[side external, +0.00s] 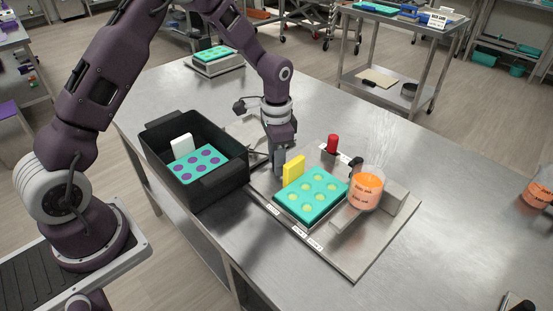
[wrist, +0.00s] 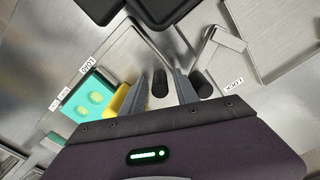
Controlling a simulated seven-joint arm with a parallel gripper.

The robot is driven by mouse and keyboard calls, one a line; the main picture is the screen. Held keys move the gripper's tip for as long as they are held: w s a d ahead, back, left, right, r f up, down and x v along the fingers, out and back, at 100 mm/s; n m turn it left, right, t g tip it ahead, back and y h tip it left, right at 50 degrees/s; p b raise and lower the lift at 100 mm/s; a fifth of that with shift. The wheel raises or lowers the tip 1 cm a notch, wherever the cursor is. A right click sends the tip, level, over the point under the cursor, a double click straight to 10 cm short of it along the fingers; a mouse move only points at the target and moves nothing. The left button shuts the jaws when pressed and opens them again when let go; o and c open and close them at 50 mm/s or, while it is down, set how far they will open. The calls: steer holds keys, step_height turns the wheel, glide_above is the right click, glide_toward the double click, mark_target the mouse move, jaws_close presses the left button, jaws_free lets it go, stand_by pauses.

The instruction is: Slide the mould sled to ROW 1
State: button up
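The mould sled carries a teal mould (side external: 311,195) with pale yellow-green cavities and has an upright yellow tab (side external: 293,169) at its back left end. The teal mould (wrist: 92,97) and the yellow tab (wrist: 117,100) also show in the wrist view, left of my fingers. My gripper (side external: 279,165) points down just behind and left of the yellow tab. In the wrist view my gripper (wrist: 164,80) has its fingers apart. The yellow tab lies outside the left finger, not between them. Small row labels (side external: 307,236) line the base plate's front edge; their text is hard to read.
An orange-filled cup (side external: 367,188) stands right of the sled, with a red knob (side external: 332,144) behind. A black bin (side external: 222,182) holds a purple-filled teal mould at the left. In the wrist view, dark posts (wrist: 160,83) stand near my fingers, beside a LOCK label (wrist: 233,86).

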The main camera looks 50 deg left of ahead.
jaws_close()
stand_by(1.2)
